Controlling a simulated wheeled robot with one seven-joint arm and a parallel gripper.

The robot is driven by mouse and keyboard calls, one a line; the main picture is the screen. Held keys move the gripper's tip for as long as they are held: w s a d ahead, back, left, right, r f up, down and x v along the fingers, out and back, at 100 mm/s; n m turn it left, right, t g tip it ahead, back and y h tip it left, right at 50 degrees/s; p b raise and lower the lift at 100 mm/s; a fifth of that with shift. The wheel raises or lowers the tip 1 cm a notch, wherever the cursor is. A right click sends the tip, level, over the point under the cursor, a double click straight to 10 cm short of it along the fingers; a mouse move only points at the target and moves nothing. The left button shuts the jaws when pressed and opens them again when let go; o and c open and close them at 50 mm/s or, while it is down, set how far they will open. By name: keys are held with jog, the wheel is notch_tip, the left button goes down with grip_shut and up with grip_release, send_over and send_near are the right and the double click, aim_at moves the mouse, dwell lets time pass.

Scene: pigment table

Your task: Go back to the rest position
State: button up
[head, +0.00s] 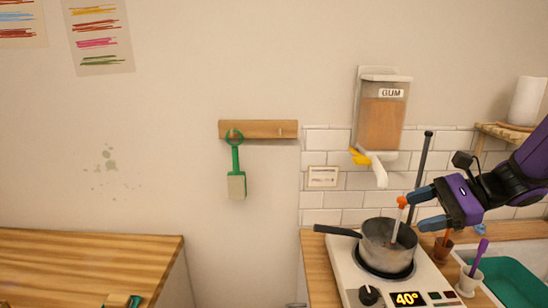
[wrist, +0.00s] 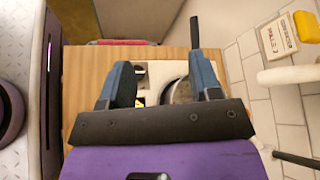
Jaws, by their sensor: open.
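My gripper (head: 420,208) is at the right in the head view, open and empty, with its blue fingers apart. It is in the air above and to the right of the steel pot (head: 376,248). The pot stands on the white hot plate (head: 352,280), whose display reads 40°. An orange-tipped stick (head: 398,216) stands in the pot, close to my fingers; I cannot tell whether they touch. In the wrist view my fingers (wrist: 166,85) are spread over the wooden counter, and part of the pot (wrist: 180,92) shows between them.
A gum dispenser (head: 382,112) with a yellow lever hangs above the pot. A dark upright rod (head: 420,160) stands behind my gripper. Cups with tools (head: 470,278) and a green basin (head: 510,280) are at the lower right. A green-handled tool (head: 236,170) hangs from a wall rail (head: 270,129).

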jog(key=s+r+n+t+h, duration=0.1)
jog(key=s+r+n+h, duration=0.4)
jog(key=s, duration=0.4)
jog(key=s+r+n+t+h, duration=0.1)
jog(key=s+r+n+h, duration=0.3)
jog(key=s+n+h, duration=0.3)
jog(key=s+n, duration=0.1)
jog(key=n, duration=0.2)
jog(key=shift+s+r+t, duration=0.3)
jog(key=shift+s+r, duration=0.05)
jog(key=shift+s, duration=0.05)
jog(key=shift+d, duration=0.1)
dwell(1.8)
